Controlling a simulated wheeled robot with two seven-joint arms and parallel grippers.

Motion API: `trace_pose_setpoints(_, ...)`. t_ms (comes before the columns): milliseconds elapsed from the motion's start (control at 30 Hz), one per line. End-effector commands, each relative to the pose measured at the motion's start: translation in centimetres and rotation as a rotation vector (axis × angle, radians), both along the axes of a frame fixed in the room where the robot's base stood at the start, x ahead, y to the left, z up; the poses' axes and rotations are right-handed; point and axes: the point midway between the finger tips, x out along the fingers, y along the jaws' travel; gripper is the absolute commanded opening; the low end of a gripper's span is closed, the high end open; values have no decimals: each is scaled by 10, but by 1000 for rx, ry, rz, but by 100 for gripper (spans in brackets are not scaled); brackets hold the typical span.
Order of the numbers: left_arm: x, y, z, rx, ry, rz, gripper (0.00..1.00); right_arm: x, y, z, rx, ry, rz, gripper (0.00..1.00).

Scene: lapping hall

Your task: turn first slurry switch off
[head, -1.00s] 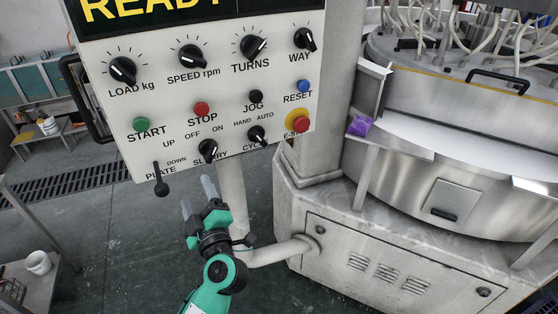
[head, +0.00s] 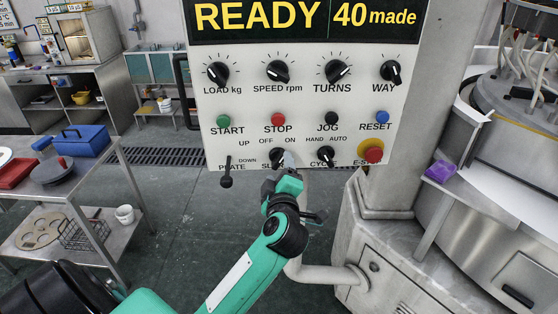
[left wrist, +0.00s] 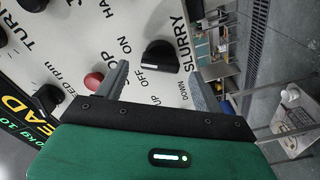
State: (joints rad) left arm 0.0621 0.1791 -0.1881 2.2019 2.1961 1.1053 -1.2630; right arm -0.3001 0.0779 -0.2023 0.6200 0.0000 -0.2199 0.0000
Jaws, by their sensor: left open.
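The slurry switch (head: 276,156) is a black rotary knob low on the white control panel, under the OFF and ON marks. In the head view my left gripper (head: 287,160) is in front of it and hides part of it and of its label. In the left wrist view the slurry switch (left wrist: 160,57) shows just beyond the open, empty fingers (left wrist: 158,80), roughly in line with the gap between them. I cannot tell whether a finger touches it, nor clearly read its pointer. My right gripper is not in view.
The cycle knob (head: 326,156) is close on the right, with the red emergency stop (head: 372,150) beyond. The black plate lever (head: 226,174) hangs on the left. The stop button (head: 278,119) is above. A grey pipe (head: 318,274) runs below the panel.

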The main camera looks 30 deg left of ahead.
Motion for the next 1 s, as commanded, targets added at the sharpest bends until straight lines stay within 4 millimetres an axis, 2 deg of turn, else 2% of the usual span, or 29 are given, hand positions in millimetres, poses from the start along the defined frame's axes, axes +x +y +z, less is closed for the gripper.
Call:
trace_pose_setpoints(200, 22, 17, 1, 1, -1, 0, 69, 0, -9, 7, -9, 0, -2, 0)
trace_pose_setpoints(567, 27, 20, 0, 0, -1, 0, 69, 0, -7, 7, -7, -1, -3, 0)
trace_pose_setpoints(600, 27, 20, 0, 0, -1, 0, 67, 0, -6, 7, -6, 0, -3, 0)
trace_pose_setpoints(800, 27, 20, 0, 0, -1, 0, 28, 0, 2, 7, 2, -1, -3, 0)
trace_pose_setpoints(833, 27, 20, 0, 0, -1, 0, 24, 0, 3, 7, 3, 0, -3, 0)
trace_pose_setpoints(1000, 26, 20, 0, -4, -4, 0, 24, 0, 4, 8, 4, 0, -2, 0)
